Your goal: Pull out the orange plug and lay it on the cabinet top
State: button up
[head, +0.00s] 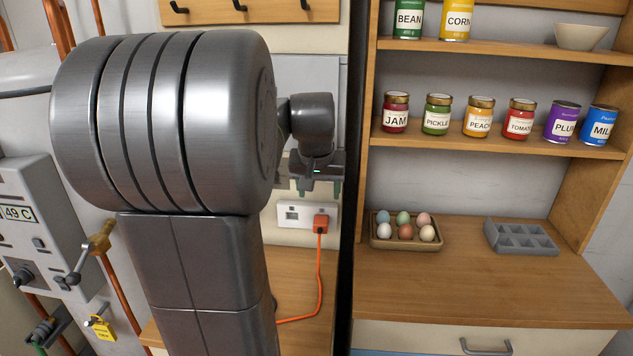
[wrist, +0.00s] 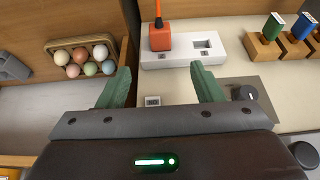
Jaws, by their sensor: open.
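The orange plug (head: 320,224) sits in the right-hand outlet of a white socket block (head: 290,214) on the wall. Its orange cord runs down to a wooden top (head: 300,265) below. In the wrist view the plug (wrist: 160,40) is seated in the block (wrist: 190,48), with the cord leaving at the picture's top; the other outlet is empty. My gripper (head: 317,188) is just above the plug in the head view. In the wrist view my gripper (wrist: 160,66) has its two green fingers wide apart, with the plug ahead between their lines, apparently untouched.
A wooden counter (head: 480,290) at right holds an egg carton (head: 405,240) and a grey compartment tray (head: 520,237), with bare room in front. Jars and cans line the shelf (head: 480,142) above. A dark post (head: 350,200) separates both tops. A control box (head: 30,220) stands at left.

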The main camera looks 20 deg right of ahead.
aim_at(320, 222)
jog(key=x, duration=1.2)
jog(key=shift+f, duration=0.45)
jog(key=c, duration=1.1)
